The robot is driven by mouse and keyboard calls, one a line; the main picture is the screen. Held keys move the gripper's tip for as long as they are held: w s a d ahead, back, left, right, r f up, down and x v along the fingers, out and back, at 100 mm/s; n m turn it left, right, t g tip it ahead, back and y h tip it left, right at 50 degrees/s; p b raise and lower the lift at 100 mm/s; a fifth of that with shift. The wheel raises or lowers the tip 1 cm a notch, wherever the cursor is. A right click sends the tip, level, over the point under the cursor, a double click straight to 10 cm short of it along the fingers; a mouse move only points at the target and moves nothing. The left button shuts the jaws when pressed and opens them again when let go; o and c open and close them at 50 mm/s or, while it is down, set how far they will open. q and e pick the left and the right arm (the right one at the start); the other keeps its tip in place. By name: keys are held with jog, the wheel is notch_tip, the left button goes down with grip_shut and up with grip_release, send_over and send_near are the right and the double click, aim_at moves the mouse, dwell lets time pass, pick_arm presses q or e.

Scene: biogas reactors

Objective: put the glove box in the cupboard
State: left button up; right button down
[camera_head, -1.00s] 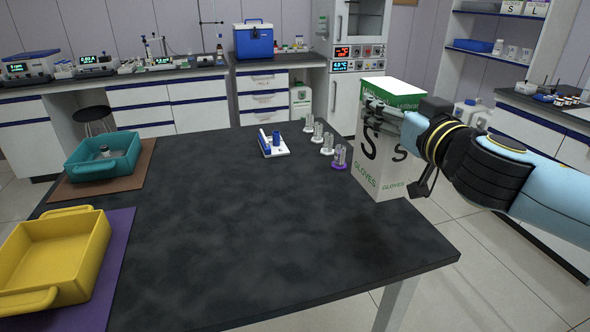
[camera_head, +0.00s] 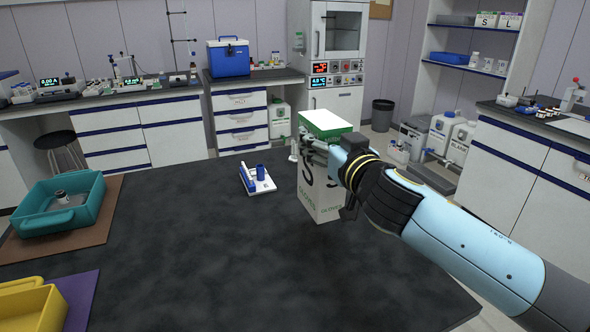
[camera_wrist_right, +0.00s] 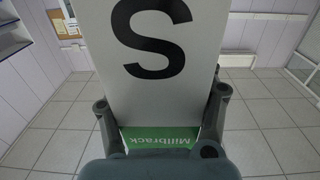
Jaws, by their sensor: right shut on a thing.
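The glove box (camera_head: 322,206) is tall and white with a green band, a large S and a white top. My right gripper (camera_head: 308,147) is shut on its upper part. In the head view it appears upright in front of the far right side of the dark table; I cannot tell its height over it. The right wrist view shows the box (camera_wrist_right: 155,45) between the fingers, with its green band near the palm. An open shelf unit (camera_head: 521,52), perhaps the cupboard, stands at the back right with similar small boxes on its upper shelf. My left gripper is out of view.
The dark table (camera_head: 200,270) has a clear middle. On it are a blue-white rack (camera_head: 257,182), a teal tray (camera_head: 75,213) and a yellow tray (camera_head: 30,305). White canisters (camera_head: 445,130) stand on the floor below the shelves. A counter (camera_head: 530,150) is at right.

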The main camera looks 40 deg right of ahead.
pick_arm(q)
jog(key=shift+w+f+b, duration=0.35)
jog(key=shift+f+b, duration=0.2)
jog(key=shift+b, duration=0.05)
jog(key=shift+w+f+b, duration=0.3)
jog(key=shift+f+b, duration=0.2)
jog(key=shift+b, duration=0.1)
pick_arm(e)
jog(key=w+a+f, duration=0.3)
jog(key=w+f, duration=0.1)
jog(key=f, duration=0.3)
jog(key=shift+w, duration=0.3)
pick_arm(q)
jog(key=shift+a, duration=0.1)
pick_arm(e)
jog(key=shift+f, duration=0.3)
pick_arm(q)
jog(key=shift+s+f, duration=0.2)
pick_arm(e)
jog(key=shift+c, duration=1.6)
grip_release()
